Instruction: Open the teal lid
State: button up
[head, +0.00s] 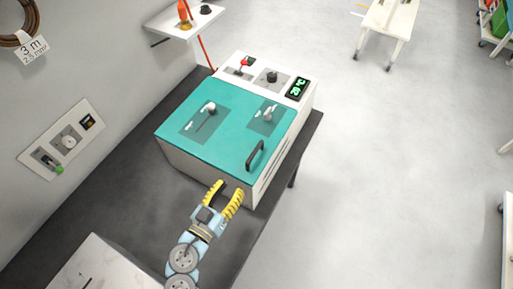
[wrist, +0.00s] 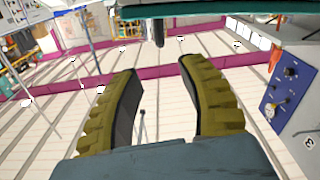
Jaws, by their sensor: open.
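The teal lid (head: 228,121) lies shut on top of a white box-shaped machine (head: 200,166) in the head view. A dark handle (head: 255,155) stands on the lid near its front right edge. My gripper (head: 231,190) is open and empty, just in front of the machine, below and left of the handle in the picture. In the wrist view, my open yellow fingers (wrist: 162,90) have nothing between them. The teal lid's edge (wrist: 215,12) crosses the top of that view, and a dark handle end (wrist: 158,32) hangs beyond the fingertips.
The machine stands on a dark bench (head: 115,190) against a wall. A panel with a red lever (head: 243,64), a knob (head: 272,77) and a green display (head: 298,88) lies behind the lid. A wall panel (head: 62,140) is at left. Open floor lies right.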

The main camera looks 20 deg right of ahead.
aim_at(256, 148)
jog(key=p+x, duration=0.3)
jog(key=x, duration=1.2)
jog(key=shift+r, duration=0.1)
jog(key=shift+w+d+p, duration=0.15)
jog(key=shift+w+p, duration=0.05)
jog(key=shift+p, duration=0.1)
grip_shut()
